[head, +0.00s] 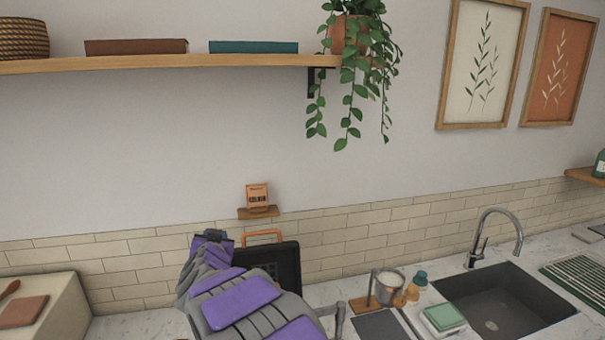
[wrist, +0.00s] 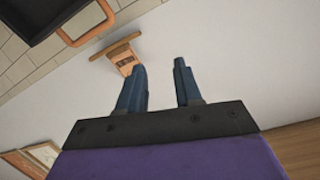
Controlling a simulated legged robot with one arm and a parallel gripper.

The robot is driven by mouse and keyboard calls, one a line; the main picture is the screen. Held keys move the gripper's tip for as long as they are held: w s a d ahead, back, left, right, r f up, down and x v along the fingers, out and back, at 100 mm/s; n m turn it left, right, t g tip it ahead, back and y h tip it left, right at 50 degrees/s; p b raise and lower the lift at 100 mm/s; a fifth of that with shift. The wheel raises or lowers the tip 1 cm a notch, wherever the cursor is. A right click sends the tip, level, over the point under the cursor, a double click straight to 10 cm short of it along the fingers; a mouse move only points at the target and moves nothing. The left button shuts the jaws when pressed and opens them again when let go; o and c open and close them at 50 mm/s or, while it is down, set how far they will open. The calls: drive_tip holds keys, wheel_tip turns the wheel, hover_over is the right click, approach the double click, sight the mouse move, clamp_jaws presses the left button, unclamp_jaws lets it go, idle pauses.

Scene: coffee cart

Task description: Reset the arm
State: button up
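My purple and grey arm reaches forward over the counter in the head view, and its end (head: 213,236) is near the tiled wall, too small there to show the fingers. In the wrist view, my gripper (wrist: 160,78) is open, its two blue-grey fingers apart with only bare wall between them. A small orange packet (head: 257,196) stands on a little wooden wall shelf (head: 246,214). The packet also shows in the wrist view (wrist: 124,64), beyond the left finger. I cannot tell whether the finger is close to it.
A dark machine (head: 288,262) with an orange-framed part stands behind my arm. A metal cup (head: 388,288), small bottles and green sponge-like block (head: 444,316) sit left of the sink (head: 505,300). A long shelf (head: 160,64) and trailing plant (head: 350,75) are above. The wall between is clear.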

drive_tip(key=s+d+f+n+g+y+b, duration=0.25)
drive_tip(key=s+d+g, duration=0.25)
drive_tip(key=s+d, duration=0.65)
drive_tip(key=s+d+f+g+h+b, duration=0.1)
drive_tip(key=s+d+f+g, duration=0.3)
drive_tip(key=s+d, duration=0.5)
drive_tip(key=s+d+f+m+g+h+b, duration=0.1)
drive_tip(key=s+d+f+g, duration=0.3)
drive_tip(key=s+d, duration=0.5)
drive_tip(key=s+d+f+m+g+h+b, duration=0.1)
drive_tip(key=s+d+f+g+h, duration=0.2)
drive_tip(key=s, duration=2)
drive_tip(key=shift+s+d+f+g+h+b, duration=0.2)
drive_tip(key=shift+d+f+g+h+b, duration=0.25)
drive_tip(key=shift+d+f, duration=1.95)
drive_tip(key=shift+d+r, duration=0.8)
drive_tip(key=shift+r, duration=0.1)
drive_tip(key=shift+a, duration=0.4)
drive_tip(key=shift+d, duration=0.3)
drive_tip(key=shift+a, duration=0.15)
